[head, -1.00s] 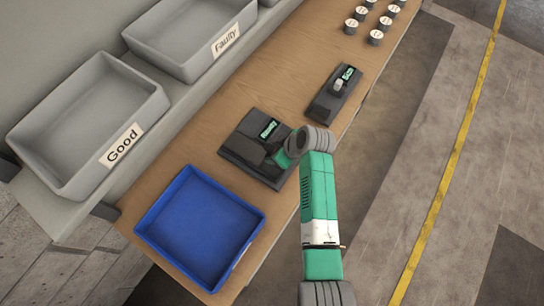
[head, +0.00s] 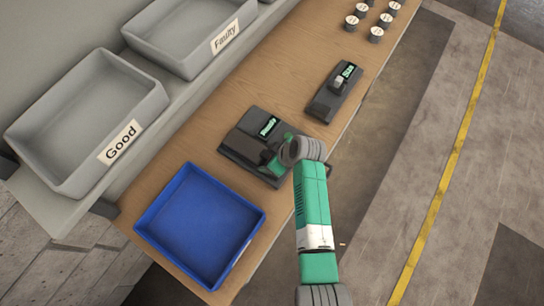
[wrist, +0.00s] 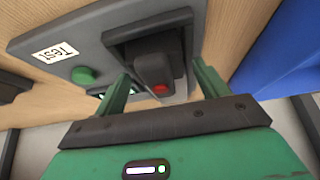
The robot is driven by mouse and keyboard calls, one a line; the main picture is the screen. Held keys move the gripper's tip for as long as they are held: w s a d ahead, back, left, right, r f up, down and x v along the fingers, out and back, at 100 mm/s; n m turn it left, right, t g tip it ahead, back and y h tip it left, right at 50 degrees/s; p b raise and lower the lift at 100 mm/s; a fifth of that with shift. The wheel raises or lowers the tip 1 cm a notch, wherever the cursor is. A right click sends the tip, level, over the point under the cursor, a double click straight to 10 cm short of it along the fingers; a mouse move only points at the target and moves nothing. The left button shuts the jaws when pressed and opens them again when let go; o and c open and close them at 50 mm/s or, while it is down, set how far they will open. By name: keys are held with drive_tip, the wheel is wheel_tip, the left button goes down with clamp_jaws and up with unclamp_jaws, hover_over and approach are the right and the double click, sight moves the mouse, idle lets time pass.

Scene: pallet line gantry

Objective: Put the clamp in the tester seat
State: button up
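The tester (head: 237,152) is a dark grey unit on the wooden bench with a lit green display, apparently reading "Ready". In the wrist view the tester (wrist: 85,48) shows a "Test" label and a green button. The clamp (wrist: 153,70), a dark grey block with a red spot, is at the dark tester seat (wrist: 120,34). How deep it sits is hidden. My gripper (wrist: 160,72) is open, its green fingers on either side of the clamp with gaps visible. In the head view my gripper (head: 270,162) is low over the tester's near side and hides the clamp.
A blue tray (head: 157,239) stands left of the tester. A smaller dark device (head: 322,108) with a green display and a light grey piece is to the right. Grey bins marked Good (head: 140,122) and Faulty (head: 232,22) are behind. Several small cylinders (head: 376,34) stand far right.

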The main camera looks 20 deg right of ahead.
drive_tip(key=p+v, duration=0.2)
drive_tip(key=v, duration=1)
drive_tip(key=shift+p, duration=0.3)
drive_tip(key=w+a+r+m+t+h, duration=0.1)
drive_tip(key=w+a+r+t, duration=0.3)
drive_tip(key=r, duration=0.6)
drive_tip(key=w+r+t+h, duration=0.2)
drive_tip(key=w+r, duration=0.3)
drive_tip(key=r, duration=0.5)
drive_tip(key=a+r+m+t, duration=0.1)
drive_tip(key=a+r+t, duration=0.2)
drive_tip(key=r, duration=0.6)
drive_tip(key=a+r+m+t, duration=0.1)
drive_tip(key=a+r+t, duration=0.15)
drive_tip(key=r, duration=0.75)
drive_tip(key=s+a+r+m+t, duration=0.1)
drive_tip(key=s+a+r+t, duration=0.3)
drive_tip(key=s+r, duration=0.3)
drive_tip(key=s+a+r+m+t, duration=0.2)
drive_tip(key=s+a+r+t, duration=0.2)
drive_tip(key=s+r, duration=0.4)
wheel_tip(320, 180, up, 8)
drive_tip(key=shift+a+f, duration=0.25)
drive_tip(key=shift+a, duration=0.45)
